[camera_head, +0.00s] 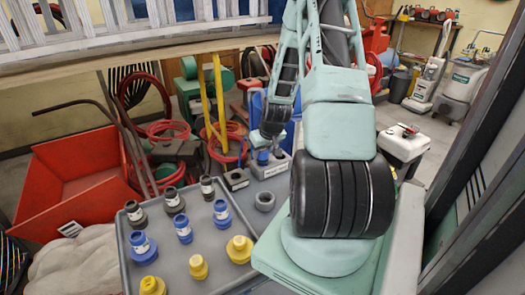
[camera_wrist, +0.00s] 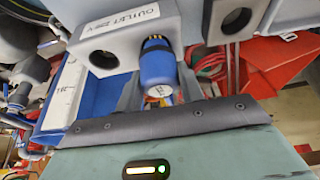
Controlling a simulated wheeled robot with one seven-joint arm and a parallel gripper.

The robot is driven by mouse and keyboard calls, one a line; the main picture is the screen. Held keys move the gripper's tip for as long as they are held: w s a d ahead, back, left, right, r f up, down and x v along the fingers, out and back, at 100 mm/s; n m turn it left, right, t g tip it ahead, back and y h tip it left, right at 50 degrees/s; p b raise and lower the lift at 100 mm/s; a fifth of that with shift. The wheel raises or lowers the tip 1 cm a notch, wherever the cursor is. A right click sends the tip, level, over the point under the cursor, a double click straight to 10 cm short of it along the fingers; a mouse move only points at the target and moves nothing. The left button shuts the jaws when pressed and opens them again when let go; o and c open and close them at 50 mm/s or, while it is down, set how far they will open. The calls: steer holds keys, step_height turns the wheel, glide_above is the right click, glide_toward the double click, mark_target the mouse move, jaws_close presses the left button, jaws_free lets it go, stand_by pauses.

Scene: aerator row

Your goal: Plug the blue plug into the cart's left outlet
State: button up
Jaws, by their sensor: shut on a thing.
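My gripper (camera_head: 271,138) is at the front of the grey outlet box (camera_head: 272,168), beyond the tray. It is shut on a blue plug (camera_wrist: 157,68), which also shows small below it in the head view (camera_head: 262,157). In the wrist view the plug's dark-ringed end is against the face of the outlet box (camera_wrist: 128,38), labelled "OUTLET 230V". One round dark socket (camera_wrist: 103,60) shows open to the left of the plug. The plug covers the spot beside it, so I cannot tell whether it is seated in a socket.
A second box (camera_wrist: 236,20) with a round hole stands to the right in the wrist view. A grey tray (camera_head: 205,262) holds several black, blue and yellow plugs. A red bin (camera_head: 85,175) and hoses (camera_head: 165,130) lie left and behind.

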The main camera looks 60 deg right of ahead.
steer(key=shift+f+b, duration=0.65)
steer(key=shift+f, duration=0.3)
steer(key=o, duration=1.1)
steer(key=p+v, duration=0.2)
steer(key=v, duration=1.5)
steer(key=shift+s+r, duration=0.15)
steer(key=shift+r, duration=0.05)
steer(key=shift+a, duration=0.1)
